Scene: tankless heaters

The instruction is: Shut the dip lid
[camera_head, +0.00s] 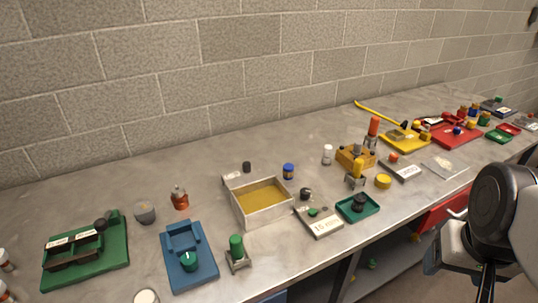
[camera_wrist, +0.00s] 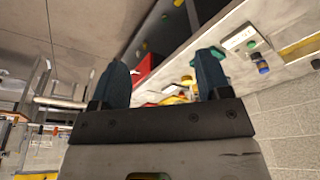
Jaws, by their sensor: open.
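A pale open-topped box (camera_head: 263,219) with a yellow-brown inside stands mid-bench in the head view. It may be the dip container, but no lid clearly marked as its own can be made out. My gripper is open in the wrist view (camera_wrist: 163,78), its two dark blue fingers apart with nothing between them. In the head view my arm is at the lower right, off the bench's front edge and well to the right of the box. The fingertips are not clear there.
A green tray (camera_head: 118,262) and a blue fixture (camera_head: 203,270) stand on the left. A teal tray (camera_head: 370,212), a yellow tray (camera_head: 408,146) and a red tray (camera_head: 462,139) lie to the right. Small bottles stand between. A block wall (camera_head: 200,80) backs the bench.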

